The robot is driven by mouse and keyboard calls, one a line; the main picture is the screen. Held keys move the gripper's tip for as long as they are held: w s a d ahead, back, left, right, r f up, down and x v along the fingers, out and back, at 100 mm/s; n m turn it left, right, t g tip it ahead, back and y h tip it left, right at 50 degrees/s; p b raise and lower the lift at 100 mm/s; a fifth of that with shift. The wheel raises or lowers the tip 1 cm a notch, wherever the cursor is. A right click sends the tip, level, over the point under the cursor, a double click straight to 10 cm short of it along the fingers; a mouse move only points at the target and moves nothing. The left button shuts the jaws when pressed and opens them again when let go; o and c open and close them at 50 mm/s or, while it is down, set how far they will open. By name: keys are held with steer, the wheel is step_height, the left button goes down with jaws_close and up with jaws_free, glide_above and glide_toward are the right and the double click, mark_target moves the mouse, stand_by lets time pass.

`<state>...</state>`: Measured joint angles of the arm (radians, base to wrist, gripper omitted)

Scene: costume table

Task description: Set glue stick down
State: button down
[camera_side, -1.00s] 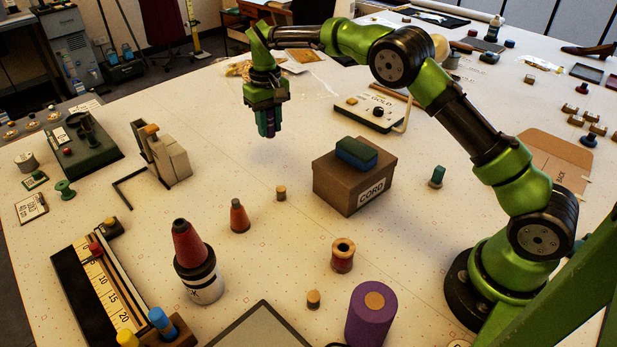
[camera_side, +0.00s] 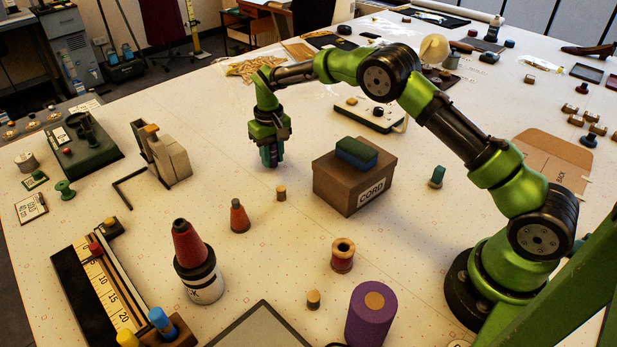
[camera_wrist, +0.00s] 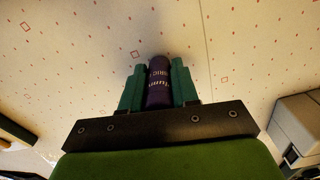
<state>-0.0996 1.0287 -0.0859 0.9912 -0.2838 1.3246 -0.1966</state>
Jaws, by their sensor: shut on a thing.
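My gripper (camera_side: 270,156) is shut on the glue stick and points straight down, left of the cord box. In the wrist view the glue stick (camera_wrist: 159,84) is a dark purple cylinder with pale lettering, held between the two green fingers (camera_wrist: 158,86). In the side view the fingers mostly hide it. The fingertips are at or just above the white table (camera_side: 225,185); I cannot tell whether the glue stick touches it.
The brown cord box (camera_side: 345,188) with a blue and green block (camera_side: 357,153) on top stands close to the right.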

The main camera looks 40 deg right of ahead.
steer(key=c, duration=0.8)
jaws_free()
steer(key=shift+f, duration=0.1)
steer(key=shift+c, duration=0.2)
step_height(320, 180, up, 12)
steer(key=shift+r, duration=0.25)
steer(key=s+r+m+t+y, duration=0.15)
steer(key=s+r+t, duration=0.25)
steer(key=s+r, duration=1.15)
steer(key=s+f+t, duration=0.1)
steer(key=s+f, duration=0.1)
steer(key=s, duration=0.7)
steer(key=s+f+t, duration=0.2)
steer(key=s, duration=0.7)
steer(key=shift+f+m, duration=0.35)
steer(key=shift+d+y, duration=0.1)
steer(key=shift+y, duration=0.15)
